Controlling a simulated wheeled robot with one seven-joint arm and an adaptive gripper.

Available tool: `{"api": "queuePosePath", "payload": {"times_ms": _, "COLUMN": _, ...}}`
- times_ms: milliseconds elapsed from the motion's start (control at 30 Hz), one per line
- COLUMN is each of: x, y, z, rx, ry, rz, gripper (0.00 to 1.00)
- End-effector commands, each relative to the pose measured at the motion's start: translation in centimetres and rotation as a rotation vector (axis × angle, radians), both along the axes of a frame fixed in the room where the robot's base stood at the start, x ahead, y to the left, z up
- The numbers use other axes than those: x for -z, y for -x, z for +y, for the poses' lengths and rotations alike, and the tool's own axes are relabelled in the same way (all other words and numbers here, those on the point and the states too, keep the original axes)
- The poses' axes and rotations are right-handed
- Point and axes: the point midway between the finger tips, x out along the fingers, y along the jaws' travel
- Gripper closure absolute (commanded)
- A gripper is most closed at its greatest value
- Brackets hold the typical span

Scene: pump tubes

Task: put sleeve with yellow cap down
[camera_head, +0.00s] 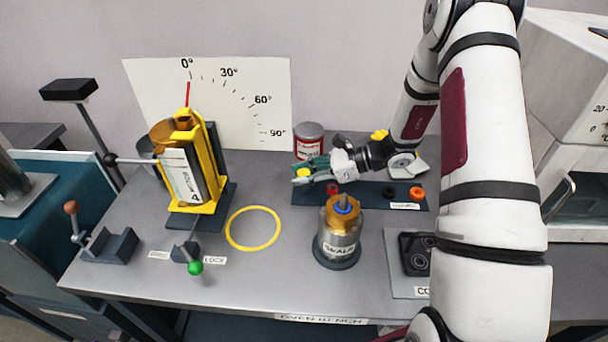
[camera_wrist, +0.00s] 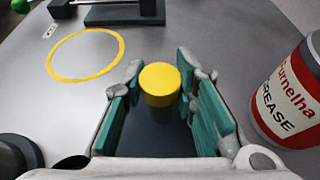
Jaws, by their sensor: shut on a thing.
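The sleeve with the yellow cap is between the teal fingers of my gripper (camera_head: 308,171). Its round yellow cap (camera_wrist: 160,84) faces up towards the wrist camera, with the dark sleeve body (camera_wrist: 160,113) below it. The cap also shows small in the head view (camera_head: 303,173). My gripper is shut on the sleeve, at the left end of a dark rack (camera_head: 310,195). Most of the sleeve body is hidden by the fingers and cap. I cannot tell whether its bottom touches anything.
Red (camera_head: 332,188), black (camera_head: 389,191) and orange (camera_head: 416,193) pieces sit along the rack. A grease can (camera_head: 308,140) stands close behind my gripper. A brass-topped pot (camera_head: 340,235) stands in front. The yellow ring (camera_head: 253,228) on the bench is empty. A yellow-framed pump (camera_head: 185,165) stands left.

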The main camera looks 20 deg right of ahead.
Motion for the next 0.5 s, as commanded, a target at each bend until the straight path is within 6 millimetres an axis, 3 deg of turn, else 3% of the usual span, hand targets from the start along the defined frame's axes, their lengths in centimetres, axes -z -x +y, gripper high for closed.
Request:
{"api": "queuePosePath", "payload": {"times_ms": 367, "x": 0.57, "y": -0.07, "z": -0.12, "rx": 0.001, "ry": 0.000, "rz": -0.002, "gripper": 1.00}}
{"api": "queuePosePath", "payload": {"times_ms": 400, "x": 0.58, "y": -0.04, "z": -0.12, "rx": 0.001, "ry": 0.001, "rz": -0.002, "gripper": 0.70}}
{"api": "queuePosePath", "payload": {"times_ms": 467, "x": 0.54, "y": -0.03, "z": -0.13, "rx": 0.001, "ry": 0.001, "rz": -0.002, "gripper": 0.56}}
{"api": "queuePosePath", "payload": {"times_ms": 500, "x": 0.53, "y": -0.03, "z": -0.12, "rx": 0.001, "ry": 0.001, "rz": -0.002, "gripper": 0.54}}
